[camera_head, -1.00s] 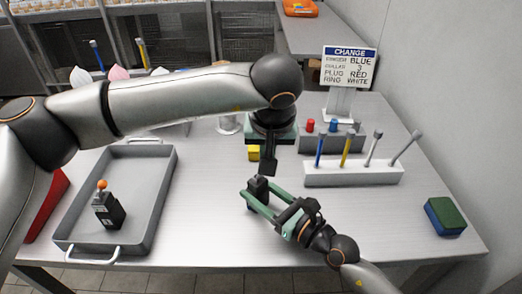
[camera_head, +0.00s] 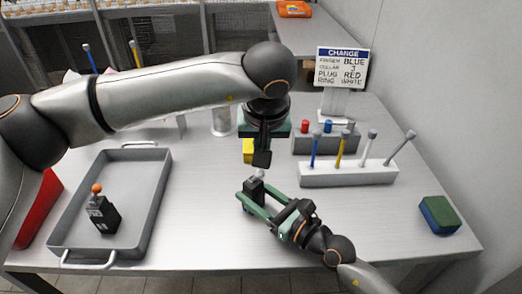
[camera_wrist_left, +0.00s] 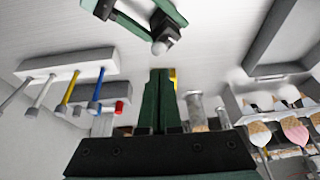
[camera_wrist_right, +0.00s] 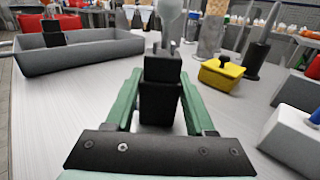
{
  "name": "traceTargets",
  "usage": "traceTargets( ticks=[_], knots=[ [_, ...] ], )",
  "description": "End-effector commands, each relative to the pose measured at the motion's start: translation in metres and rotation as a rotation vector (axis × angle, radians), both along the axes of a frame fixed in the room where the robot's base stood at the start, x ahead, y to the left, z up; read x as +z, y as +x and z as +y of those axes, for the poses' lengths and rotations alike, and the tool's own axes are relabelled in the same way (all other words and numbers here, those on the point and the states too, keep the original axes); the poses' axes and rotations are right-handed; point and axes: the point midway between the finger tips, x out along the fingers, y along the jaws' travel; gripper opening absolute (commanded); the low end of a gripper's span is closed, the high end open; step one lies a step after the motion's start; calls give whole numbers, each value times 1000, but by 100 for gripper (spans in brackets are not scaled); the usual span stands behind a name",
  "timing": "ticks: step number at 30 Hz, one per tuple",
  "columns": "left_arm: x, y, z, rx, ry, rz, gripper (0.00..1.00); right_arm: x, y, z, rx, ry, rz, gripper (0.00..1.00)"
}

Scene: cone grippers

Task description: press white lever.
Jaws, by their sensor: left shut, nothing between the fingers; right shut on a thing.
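My right gripper (camera_head: 256,204) is shut on a black block (camera_wrist_right: 160,85) and holds it upright. A whitish rounded knob (camera_wrist_right: 172,12) stands on the block; it also shows in the head view (camera_head: 259,174) and the left wrist view (camera_wrist_left: 158,47). My left gripper (camera_head: 262,157) points down, shut and empty, close above and behind the knob with a visible gap. Its fingers (camera_wrist_left: 160,98) are together in the left wrist view. A white block (camera_head: 350,177) at the right carries upright sticks, blue, yellow and whitish-grey.
A grey tray (camera_head: 58,215) at the left holds a black block with an orange knob (camera_head: 97,188). A yellow block (camera_wrist_right: 222,74) stands behind my grippers. A green-blue sponge (camera_head: 439,214) lies at the right. A "CHANGE" sign (camera_head: 342,66) stands at the back. The front middle is clear.

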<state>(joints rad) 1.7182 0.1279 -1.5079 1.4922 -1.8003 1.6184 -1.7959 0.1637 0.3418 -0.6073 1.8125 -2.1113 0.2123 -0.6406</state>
Motion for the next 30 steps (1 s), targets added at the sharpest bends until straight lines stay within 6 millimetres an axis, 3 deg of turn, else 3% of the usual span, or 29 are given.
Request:
traceTargets(
  ticks=[11,21,30],
  knots=[
    [17,36,-4,3,-1,-1,0,-1,0,0,0,-1,1,0],
    [64,-17,-33,-4,1,-3,0,-1,0,0,0,-1,1,0],
    [78,-34,-41,-1,0,0,0,-1,0,0,0,-1,1,0]
  ],
)
